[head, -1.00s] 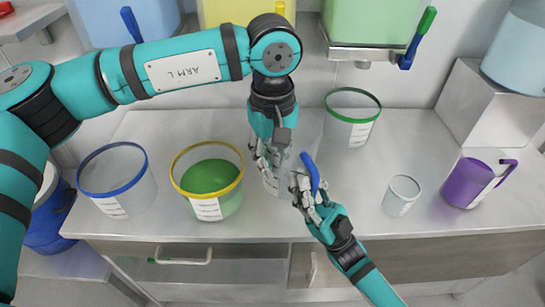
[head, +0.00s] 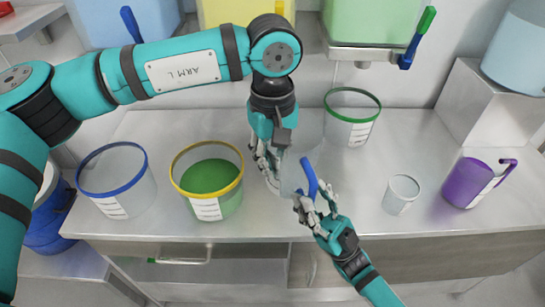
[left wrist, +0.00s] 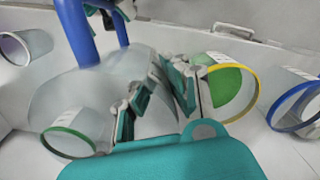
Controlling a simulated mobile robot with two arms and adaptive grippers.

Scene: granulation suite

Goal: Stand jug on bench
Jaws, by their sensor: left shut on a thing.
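The jug (head: 293,172) is clear with a blue handle (head: 309,176). It is at mid-bench near the front edge, and its handle faces my right arm. My left gripper (head: 270,170) comes down from above and is shut on the jug's wall on the far left side. The left wrist view shows the clear jug body (left wrist: 75,88) large beside the left fingers (left wrist: 160,95), with the blue handle (left wrist: 78,30) at the top. My right gripper (head: 318,204) is at the handle's near end, fingers apart. Whether the jug's base touches the bench is hidden.
On the bench (head: 240,140) stand a blue-rimmed tub (head: 118,190), a yellow-rimmed tub (head: 222,200) with green contents, a green-rimmed tub (head: 347,130), a small clear beaker (head: 400,197) and a purple jug (head: 467,184). Bare bench lies between the green-rimmed tub and the purple jug.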

